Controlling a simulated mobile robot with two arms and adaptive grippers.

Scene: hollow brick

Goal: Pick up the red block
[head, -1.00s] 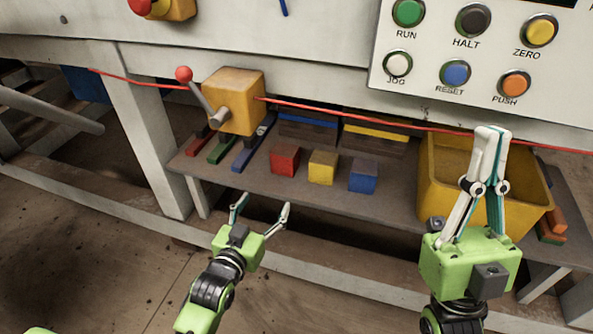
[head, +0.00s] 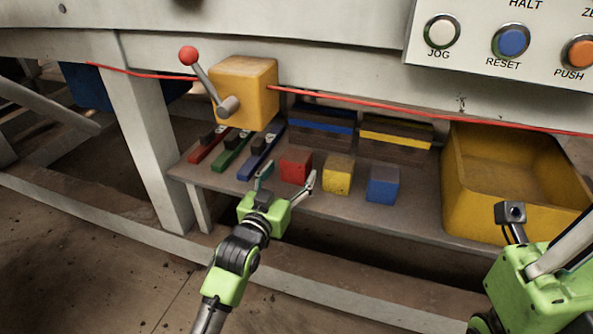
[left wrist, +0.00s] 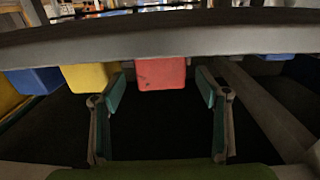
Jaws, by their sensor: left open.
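The red block (head: 296,165) sits on the grey shelf (head: 350,208), left of the yellow block (head: 338,175) and the blue block (head: 383,185). My left gripper (head: 288,177) is open at the shelf's front edge, one finger to each side of the red block in the picture. The left wrist view shows the scene upside down, with the red block (left wrist: 161,73) between the two open fingers (left wrist: 160,90) and a gap on each side. I cannot tell how deep the fingers reach.
A yellow bin (head: 515,185) stands on the shelf at right. Red, green and blue bars (head: 232,152) lie at left under a yellow lever box (head: 245,92). A red cable (head: 400,117) runs above the shelf, below a button panel (head: 500,45).

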